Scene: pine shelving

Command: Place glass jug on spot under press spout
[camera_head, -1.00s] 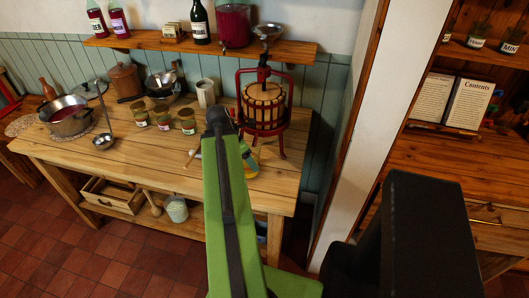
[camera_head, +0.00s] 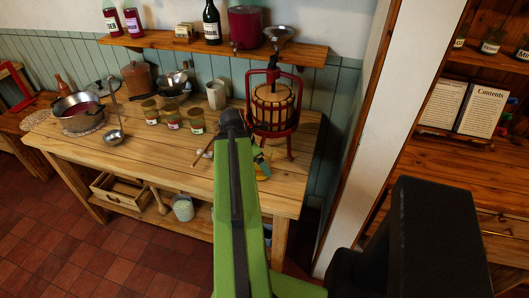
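The red fruit press (camera_head: 272,107), with a slatted wooden basket, stands on the right end of the pine worktable. A small see-through thing with yellowish and teal tints (camera_head: 262,168), perhaps the glass jug, shows just right of my green arm, in front of the press. It is mostly hidden, so I cannot make out its shape or whether it is held. My arm reaches over the table's front edge toward the press. My gripper is hidden behind the arm or too small to make out. The spout and the spot under it are not clear.
Several small jars (camera_head: 173,120) stand left of the arm, with a ladle (camera_head: 114,136) and a pot (camera_head: 78,112) farther left. A wall shelf (camera_head: 220,44) runs above the press. A white post (camera_head: 372,130) stands right of the table. The front middle of the tabletop is clear.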

